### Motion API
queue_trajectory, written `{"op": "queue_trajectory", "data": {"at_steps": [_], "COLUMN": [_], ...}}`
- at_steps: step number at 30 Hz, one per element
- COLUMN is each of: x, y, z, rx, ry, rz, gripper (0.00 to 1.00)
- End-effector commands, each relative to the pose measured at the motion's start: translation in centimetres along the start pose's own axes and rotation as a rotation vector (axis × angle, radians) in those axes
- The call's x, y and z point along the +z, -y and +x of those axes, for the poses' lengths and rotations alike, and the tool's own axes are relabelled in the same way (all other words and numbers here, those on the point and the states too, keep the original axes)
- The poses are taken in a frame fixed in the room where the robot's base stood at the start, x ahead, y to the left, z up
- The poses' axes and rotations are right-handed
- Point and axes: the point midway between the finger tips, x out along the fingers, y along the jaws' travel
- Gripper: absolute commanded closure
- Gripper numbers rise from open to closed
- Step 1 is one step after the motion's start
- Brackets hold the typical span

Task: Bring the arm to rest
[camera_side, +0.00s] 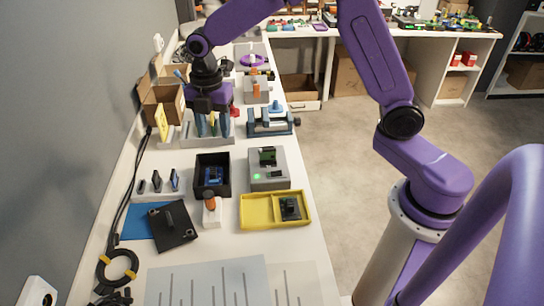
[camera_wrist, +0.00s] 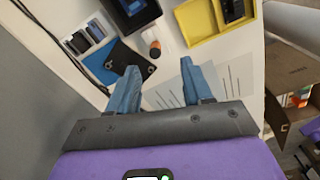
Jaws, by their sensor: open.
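My gripper shows in the side view (camera_side: 212,124), hanging from the purple arm above the rear part of the bench, in front of a light holder with small tools. Its two blue fingers point down. In the wrist view, my gripper (camera_wrist: 158,82) has its blue fingers well apart with nothing between them, so it is open and empty. The fingertips partly overlap the holder in the side view, and I cannot tell whether they touch it.
The bench holds a black box (camera_side: 226,188), a yellow tray (camera_side: 262,224), a grey device with a green light (camera_side: 284,182), a blue vise (camera_side: 270,127) and a black plate (camera_side: 160,240). Cardboard boxes (camera_side: 165,112) stand by the wall. Floor right of the bench is clear.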

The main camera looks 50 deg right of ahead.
Motion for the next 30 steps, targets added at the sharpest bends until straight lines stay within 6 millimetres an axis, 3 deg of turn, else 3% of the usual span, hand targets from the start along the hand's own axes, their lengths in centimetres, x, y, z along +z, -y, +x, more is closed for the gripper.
{"op": "queue_trajectory", "data": {"at_steps": [3, 10, 15, 21, 25, 30], "x": [-2.6, -6.2, -7.6, -7.8, -7.6, -7.3], "y": [3.9, 12.1, 18.8, 26.2, 29.4, 31.4], "z": [-1.8, -3.8, -4.5, -4.5, -4.1, -3.8], "rx": [0.005, 0.01, 0.012, 0.01, 0.009, 0.007], "ry": [-0.001, -0.007, -0.013, -0.02, -0.023, -0.025], "rz": [0.124, 0.38, 0.569, 0.779, 0.879, 0.945], "gripper": [0.5, 0.5, 0.5, 0.5, 0.5, 0.5]}}
